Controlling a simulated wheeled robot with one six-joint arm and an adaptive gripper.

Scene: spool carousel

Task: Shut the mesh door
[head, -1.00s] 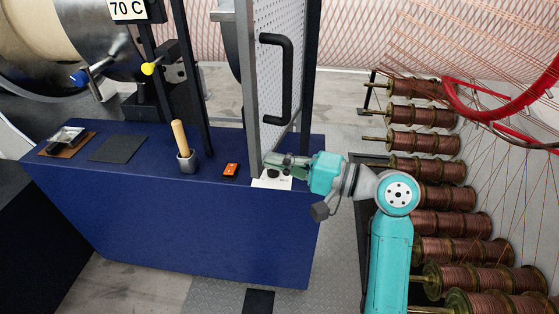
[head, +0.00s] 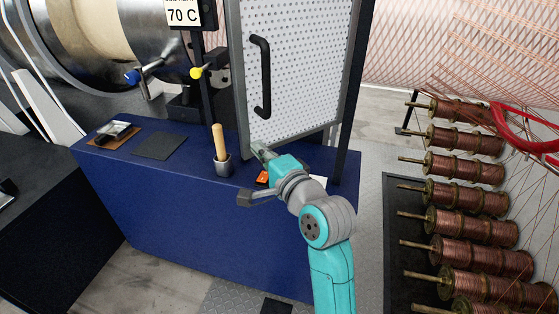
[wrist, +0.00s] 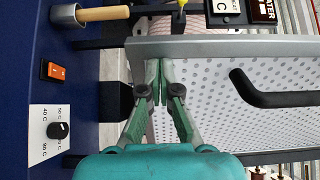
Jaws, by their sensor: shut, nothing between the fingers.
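The mesh door (head: 305,75) is a white perforated panel in a grey frame with a black handle (head: 262,76). In the head view it stands at an angle over the blue bench, between a dark post at its right and its free edge at the left. In the wrist view the door (wrist: 205,105) fills the right side, with its handle (wrist: 270,92). My gripper (head: 258,148) is shut and empty at the door's lower free corner. In the wrist view its fingertips (wrist: 159,68) overlap the frame edge; whether they touch it is unclear.
On the blue bench (head: 180,200), a wooden-handled tool stands in a grey cup (head: 222,165) left of my gripper. An orange switch (head: 262,178) and a dial plate (wrist: 50,133) are close by. A yellow-knobbed lever (head: 197,72) is behind. Copper spools (head: 465,195) stand at right.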

